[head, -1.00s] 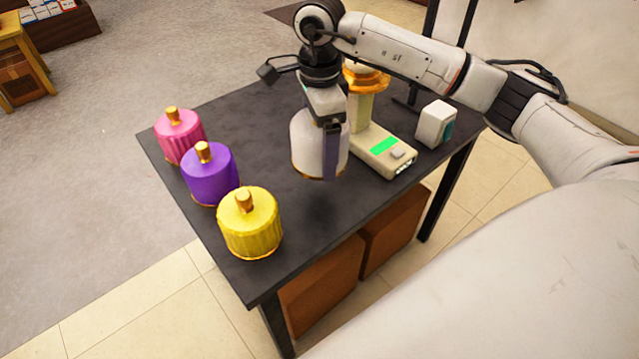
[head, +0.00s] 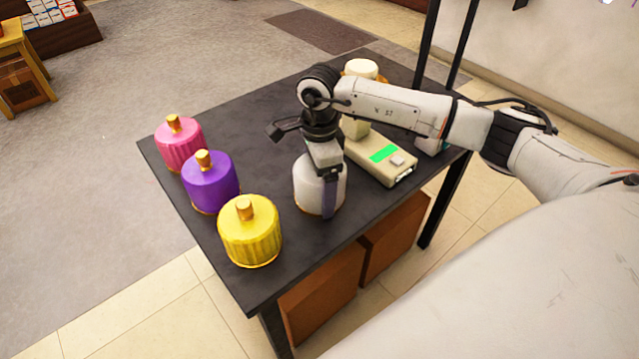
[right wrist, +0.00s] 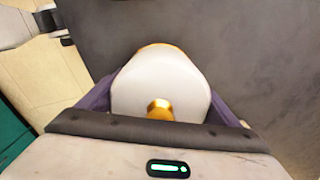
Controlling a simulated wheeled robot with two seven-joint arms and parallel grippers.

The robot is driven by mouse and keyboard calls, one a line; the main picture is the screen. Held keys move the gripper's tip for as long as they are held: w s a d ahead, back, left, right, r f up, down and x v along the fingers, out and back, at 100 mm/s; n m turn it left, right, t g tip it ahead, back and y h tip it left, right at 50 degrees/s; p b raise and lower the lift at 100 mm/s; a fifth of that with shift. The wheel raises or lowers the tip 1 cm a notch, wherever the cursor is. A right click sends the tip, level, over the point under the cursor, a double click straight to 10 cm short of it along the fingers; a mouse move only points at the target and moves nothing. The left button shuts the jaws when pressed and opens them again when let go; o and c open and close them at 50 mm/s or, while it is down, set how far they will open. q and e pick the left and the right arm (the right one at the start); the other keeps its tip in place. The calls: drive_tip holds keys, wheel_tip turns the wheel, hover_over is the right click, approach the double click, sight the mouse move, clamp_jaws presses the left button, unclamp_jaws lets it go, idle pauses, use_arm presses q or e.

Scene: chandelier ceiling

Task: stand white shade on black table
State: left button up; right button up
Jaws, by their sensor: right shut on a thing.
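The white shade (head: 308,182) is upright at the black table (head: 270,125), right of the yellow shade. Its base looks at or very near the table top; I cannot tell if it touches. My right gripper (head: 330,195) is shut on the white shade from above, with a finger in front of its side. In the right wrist view the white shade (right wrist: 160,85) sits between the two purple fingers (right wrist: 160,105), its gold knob (right wrist: 158,108) toward me. My left gripper is not in view.
Pink (head: 179,145), purple (head: 210,183) and yellow (head: 250,232) shades stand along the table's left side. A beige device (head: 385,160) with a green display stands behind the right gripper. Bare table top lies between the coloured shades and the white one.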

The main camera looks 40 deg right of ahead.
drive_tip(key=o, duration=1.1)
wheel_tip(320, 180, up, 12)
drive_tip(key=shift+r, duration=0.1)
